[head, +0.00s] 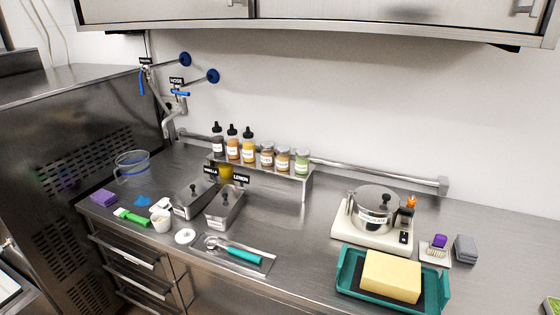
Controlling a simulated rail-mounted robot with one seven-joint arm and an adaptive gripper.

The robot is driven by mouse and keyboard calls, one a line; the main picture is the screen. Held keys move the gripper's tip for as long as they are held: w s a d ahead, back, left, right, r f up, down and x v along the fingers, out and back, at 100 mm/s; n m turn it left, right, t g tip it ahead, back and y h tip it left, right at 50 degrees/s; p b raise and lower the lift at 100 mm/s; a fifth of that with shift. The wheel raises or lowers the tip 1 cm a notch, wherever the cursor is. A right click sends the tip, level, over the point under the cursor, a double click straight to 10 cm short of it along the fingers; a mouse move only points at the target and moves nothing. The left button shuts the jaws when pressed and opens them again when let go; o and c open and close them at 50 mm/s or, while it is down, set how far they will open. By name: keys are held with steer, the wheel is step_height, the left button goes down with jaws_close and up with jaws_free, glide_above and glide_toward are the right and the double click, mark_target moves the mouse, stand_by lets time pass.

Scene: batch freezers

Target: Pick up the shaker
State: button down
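No single thing is clearly marked as the shaker. Three short jars with pale lids stand in a row on the right half of a raised metal shelf (305,185): a brown-filled jar (267,155), an orange-brown jar (283,160) and a green-filled jar (302,161). They look like shakers, but holes in the lids are too small to see. To their left stand a dark bottle (218,144), an amber bottle (233,146) and a yellow-orange bottle (249,147), all with black pointed tops. All stand upright. My gripper is not in view.
Lidded metal bins (221,214) stand before the shelf. A scoop with a teal handle (244,256) lies in front. A pot (374,211) on a cream base and a yellow block (391,276) on a teal tray (348,270) stand right. A clear pitcher (131,165) stands left. Cabinets hang above.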

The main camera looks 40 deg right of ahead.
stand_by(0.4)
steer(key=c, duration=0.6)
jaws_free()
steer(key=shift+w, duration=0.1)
